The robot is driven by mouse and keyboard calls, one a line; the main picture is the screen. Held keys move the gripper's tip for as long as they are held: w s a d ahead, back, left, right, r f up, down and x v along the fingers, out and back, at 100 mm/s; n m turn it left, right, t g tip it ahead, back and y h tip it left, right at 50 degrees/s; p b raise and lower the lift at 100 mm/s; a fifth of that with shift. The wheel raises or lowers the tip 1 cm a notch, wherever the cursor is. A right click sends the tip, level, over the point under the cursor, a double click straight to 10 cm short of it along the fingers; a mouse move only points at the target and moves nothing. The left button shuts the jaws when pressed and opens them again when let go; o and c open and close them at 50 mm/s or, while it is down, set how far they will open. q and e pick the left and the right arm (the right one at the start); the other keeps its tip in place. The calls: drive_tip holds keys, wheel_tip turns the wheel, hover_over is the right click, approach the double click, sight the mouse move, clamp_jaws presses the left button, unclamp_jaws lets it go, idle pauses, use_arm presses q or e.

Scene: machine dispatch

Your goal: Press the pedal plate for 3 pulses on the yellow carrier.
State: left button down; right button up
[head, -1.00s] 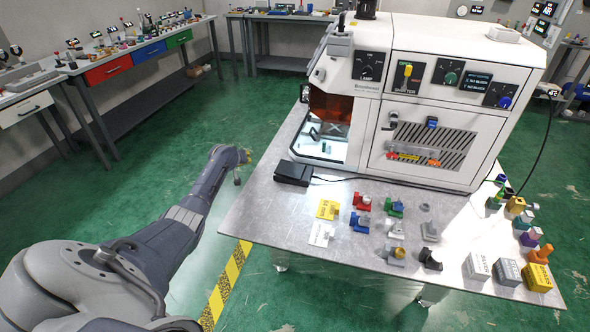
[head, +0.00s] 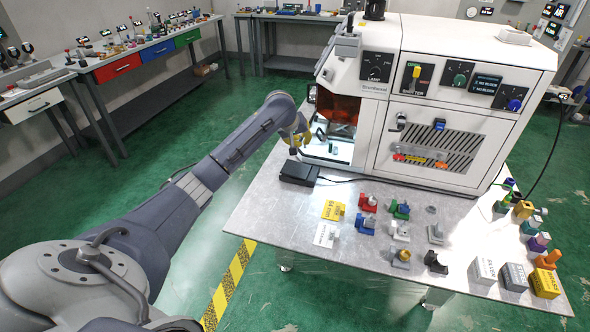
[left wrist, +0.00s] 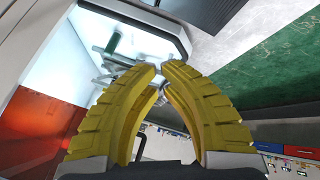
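The black pedal plate (head: 298,172) lies on the metal table, in front of the machine's open chamber, with a cable running right. A dark ribbed piece at the top of the left wrist view (left wrist: 208,10) appears to be the same pedal. My left gripper (head: 303,140) is above and behind the pedal, near the chamber opening, apart from the pedal. I cannot make out a yellow carrier in the chamber (head: 330,150). My right gripper is out of view.
The white machine (head: 450,90) fills the back of the table. Several coloured pieces, such as a red one (head: 368,203) and a blue one (head: 364,224), stand right of the pedal. The table's left front area is bare.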

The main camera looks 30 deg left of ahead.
sight(300, 165)
use_arm(q)
drive_tip(key=shift+s+d+r, duration=0.1)
drive_tip(key=shift+s+d, duration=0.05)
drive_tip(key=shift+d, duration=0.15)
drive_tip(key=shift+s+a+f, duration=0.1)
drive_tip(key=shift+a+f, duration=0.05)
drive_tip(key=shift+f, duration=1.3)
drive_tip(key=shift+w+a+f, duration=0.1)
drive_tip(key=shift+a+f, duration=0.05)
drive_tip(key=shift+f, duration=1.3)
drive_tip(key=shift+s+a+f, duration=0.1)
drive_tip(key=shift+a+f, duration=0.05)
drive_tip(key=shift+f, duration=1.3)
drive_tip(key=shift+a+f, duration=0.1)
drive_tip(key=shift+f, duration=0.35)
drive_tip(key=shift+s+f, duration=0.1)
drive_tip(key=shift+f, duration=0.7)
drive_tip(key=shift+r, duration=1.2)
drive_tip(key=shift+w+d+r, duration=0.1)
drive_tip(key=shift+d+r, duration=0.1)
drive_tip(key=shift+r, duration=1.05)
drive_tip(key=shift+w+d+r, duration=0.1)
drive_tip(key=shift+d+r, duration=0.05)
drive_tip(key=shift+r, duration=1.1)
